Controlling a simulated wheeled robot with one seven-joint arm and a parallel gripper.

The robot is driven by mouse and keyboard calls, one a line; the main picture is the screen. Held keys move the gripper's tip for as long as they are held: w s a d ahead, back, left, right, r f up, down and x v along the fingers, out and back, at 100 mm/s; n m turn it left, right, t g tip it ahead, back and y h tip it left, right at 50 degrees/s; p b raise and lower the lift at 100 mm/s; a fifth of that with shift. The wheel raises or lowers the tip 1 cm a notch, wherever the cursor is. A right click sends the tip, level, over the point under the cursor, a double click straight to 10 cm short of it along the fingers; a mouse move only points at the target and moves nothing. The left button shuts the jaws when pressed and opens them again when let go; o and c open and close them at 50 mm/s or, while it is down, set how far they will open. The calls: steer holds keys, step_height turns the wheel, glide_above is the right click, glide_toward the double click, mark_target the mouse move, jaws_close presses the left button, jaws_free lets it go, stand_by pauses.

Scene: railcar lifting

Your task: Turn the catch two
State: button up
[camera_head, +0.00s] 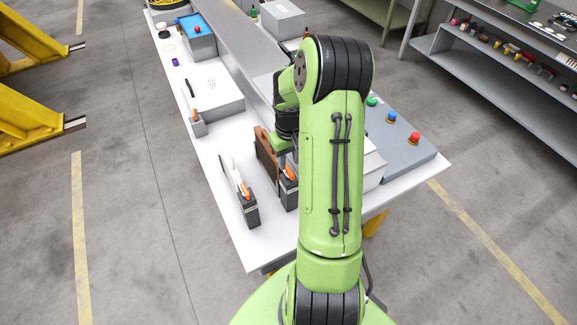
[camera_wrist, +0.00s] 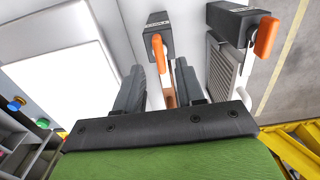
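A dark block with an orange catch handle (camera_wrist: 159,52) stands at the top middle of the wrist view; its label is too small to read. In the head view its orange handle (camera_head: 290,171) shows just left of my arm. My gripper (camera_wrist: 160,70) is open, with one finger on each side of the handle's lower end; I cannot tell whether they touch it. A second dark block with an orange catch handle (camera_wrist: 265,36) is to the right in the wrist view; this handle (camera_head: 245,190) also shows in the head view. My arm hides most of my gripper in the head view.
A grey panel (camera_head: 425,157) with colored buttons is at the right. A white box (camera_head: 212,93) and a smaller orange-handled block (camera_head: 197,124) are farther back.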

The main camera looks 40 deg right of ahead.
mark_target(289, 169)
steer(key=f, duration=0.3)
steer(key=shift+s+a, duration=0.1)
steer(key=shift+s, duration=0.1)
steer(key=shift+w+f, duration=0.1)
steer(key=shift+f, duration=0.4)
jaws_close()
